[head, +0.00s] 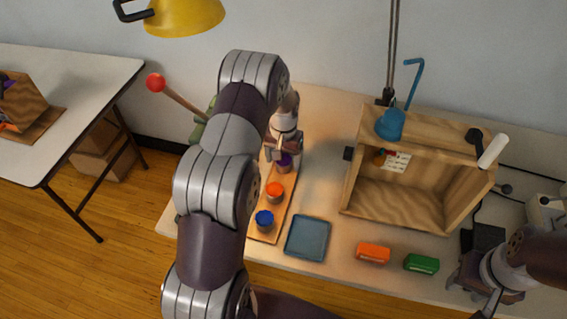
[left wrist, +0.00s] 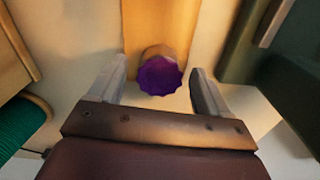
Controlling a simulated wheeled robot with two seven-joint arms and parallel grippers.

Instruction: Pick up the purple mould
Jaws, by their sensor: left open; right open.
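The purple mould (head: 284,162) sits at the far end of a long wooden board (head: 262,236), in line with an orange-topped mould (head: 274,190) and a blue-topped mould (head: 264,219). My left gripper (head: 283,148) is over the purple mould and partly covers it. In the left wrist view the purple mould (left wrist: 160,76) shows a scalloped purple top, lying between the two open fingers with a gap on each side. My right gripper (head: 484,291) is open and empty at the lower right, far from the purple mould.
A blue tray (head: 307,239) lies right of the board. An orange block (head: 373,252) and a green block (head: 421,264) lie near the front edge. An open wooden box (head: 397,204) stands behind them. A green spool-like thing (left wrist: 20,126) is near my left wrist.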

